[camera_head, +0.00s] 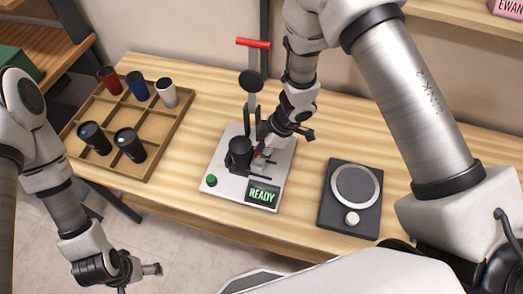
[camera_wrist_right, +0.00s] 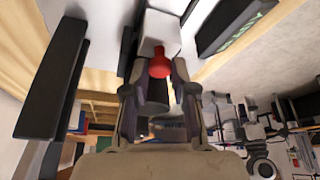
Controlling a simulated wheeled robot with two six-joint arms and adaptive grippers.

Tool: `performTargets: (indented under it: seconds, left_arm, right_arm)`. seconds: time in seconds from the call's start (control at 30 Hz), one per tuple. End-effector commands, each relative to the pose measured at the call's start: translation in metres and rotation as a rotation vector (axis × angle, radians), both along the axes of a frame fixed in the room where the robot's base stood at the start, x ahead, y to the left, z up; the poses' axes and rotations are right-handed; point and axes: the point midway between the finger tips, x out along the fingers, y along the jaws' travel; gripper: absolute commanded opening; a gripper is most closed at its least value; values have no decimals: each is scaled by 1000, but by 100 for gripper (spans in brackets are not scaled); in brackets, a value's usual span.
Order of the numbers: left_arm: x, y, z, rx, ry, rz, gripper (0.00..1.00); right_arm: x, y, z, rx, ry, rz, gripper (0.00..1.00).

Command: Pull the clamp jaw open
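The laser marker's white base plate (camera_head: 225,180) stands on the wooden table, with a black cylinder (camera_head: 238,155) on it. The clamp jaw is a light block (camera_wrist_right: 160,30) with a red knob (camera_wrist_right: 160,65), seen in the right wrist view. My right gripper (camera_head: 262,148) is down at the clamp beside the black cylinder. Its two fingers (camera_wrist_right: 157,85) are apart, with the red knob between or just beyond their tips; I cannot tell whether they touch it. In the head view the gripper hides most of the jaw. My left gripper (camera_head: 152,268) hangs low, off the table's front edge; its opening is unclear.
A column with a red handle (camera_head: 254,43) rises behind the plate. A green button (camera_head: 211,181) and a READY display (camera_head: 262,195) sit at its front. A wooden tray (camera_head: 112,106) with several cups is left. A black device with a round dial (camera_head: 328,205) is right.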

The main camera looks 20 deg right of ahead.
Motion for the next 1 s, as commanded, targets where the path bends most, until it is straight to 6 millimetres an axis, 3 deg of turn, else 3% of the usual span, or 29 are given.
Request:
performTargets:
  seconds: [0.57, 0.6, 0.67, 1.0]
  left_arm:
    - [0, 0, 1, 0, 0, 0, 91]
    - [0, 0, 1, 0, 0, 0, 91]
    - [0, 0, 1, 0, 0, 0, 91]
    - [0, 0, 1, 0, 0, 0, 91]
  right_arm:
    - [-14, -15, -4, -3, 10, 3, 0]
    - [-15, -15, -4, -3, 10, 3, 29]
    - [-15, -15, -4, -3, 11, 2, 50]
    - [-12, -16, 0, 0, 6, 1, 51]
